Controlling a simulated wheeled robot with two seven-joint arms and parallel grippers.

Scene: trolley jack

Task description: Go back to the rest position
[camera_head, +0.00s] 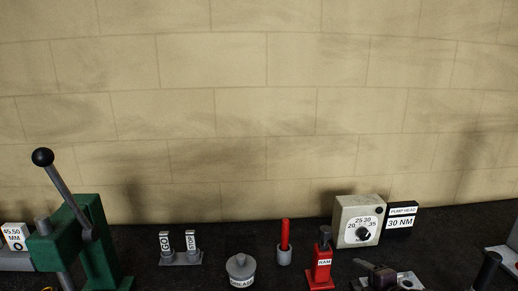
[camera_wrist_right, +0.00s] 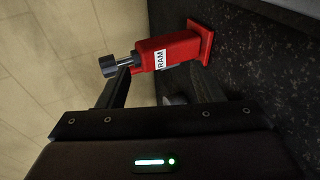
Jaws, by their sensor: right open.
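My right gripper (camera_head: 374,273) is low in the head view, a dark shape just right of the red ram (camera_head: 320,268). In the right wrist view my right gripper (camera_wrist_right: 163,82) has its two dark fingers apart. The red ram (camera_wrist_right: 178,48), with a RAM label, a grey top and a flat red base, lies sideways in that picture, just beyond the fingertips. I see no grip on it; whether a finger touches it I cannot tell. My left gripper is in neither view.
A brick wall (camera_head: 265,110) stands behind.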

